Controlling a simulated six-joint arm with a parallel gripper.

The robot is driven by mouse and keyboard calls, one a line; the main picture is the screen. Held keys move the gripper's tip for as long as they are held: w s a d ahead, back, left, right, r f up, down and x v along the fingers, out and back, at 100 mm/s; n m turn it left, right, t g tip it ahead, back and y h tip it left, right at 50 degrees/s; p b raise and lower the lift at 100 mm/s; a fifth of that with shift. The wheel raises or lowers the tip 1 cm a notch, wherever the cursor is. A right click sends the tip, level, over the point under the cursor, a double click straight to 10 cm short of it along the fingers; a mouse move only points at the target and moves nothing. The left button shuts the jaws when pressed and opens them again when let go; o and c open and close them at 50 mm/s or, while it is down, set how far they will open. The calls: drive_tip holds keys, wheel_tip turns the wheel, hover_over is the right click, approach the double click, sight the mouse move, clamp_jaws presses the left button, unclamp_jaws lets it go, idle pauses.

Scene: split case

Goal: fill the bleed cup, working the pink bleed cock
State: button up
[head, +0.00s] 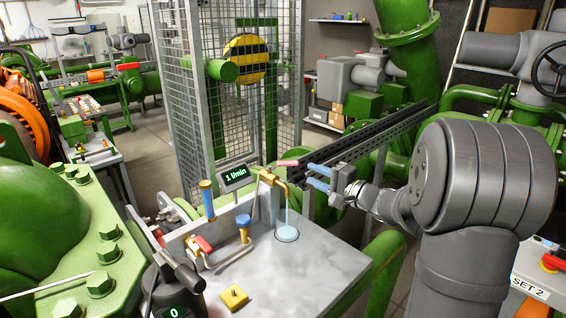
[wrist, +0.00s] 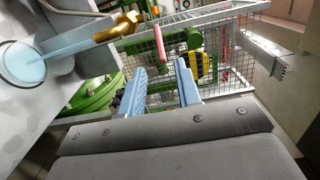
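The pink bleed cock lever (head: 289,162) sticks out to the right above a brass spout (head: 270,179). It also shows in the wrist view (wrist: 132,50), ahead of my fingertips. A pale blue stream (head: 284,212) runs from the spout into the bleed cup (head: 287,234) on the grey bench top. The wrist view shows the cup (wrist: 22,68) at the upper left with pale blue in it; its exact level is unclear. My gripper (head: 310,175) has blue fingers, apart and empty, to the right of the lever and not visibly touching it. Both fingers show in the wrist view (wrist: 160,72).
A display (head: 236,176) reads 1 l/min. On the bench (head: 325,275) are a blue-knobbed valve (head: 243,226), a red-handled valve (head: 203,243) and a yellow block (head: 234,297). A dark rail (head: 365,140) runs behind my gripper. The bench's right part is clear.

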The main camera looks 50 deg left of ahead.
sight(284, 162)
drive_tip(key=a, duration=0.8)
drive_tip(key=s+a, duration=0.1)
drive_tip(key=a, duration=0.3)
drive_tip(key=shift+a, duration=0.1)
clamp_jaws()
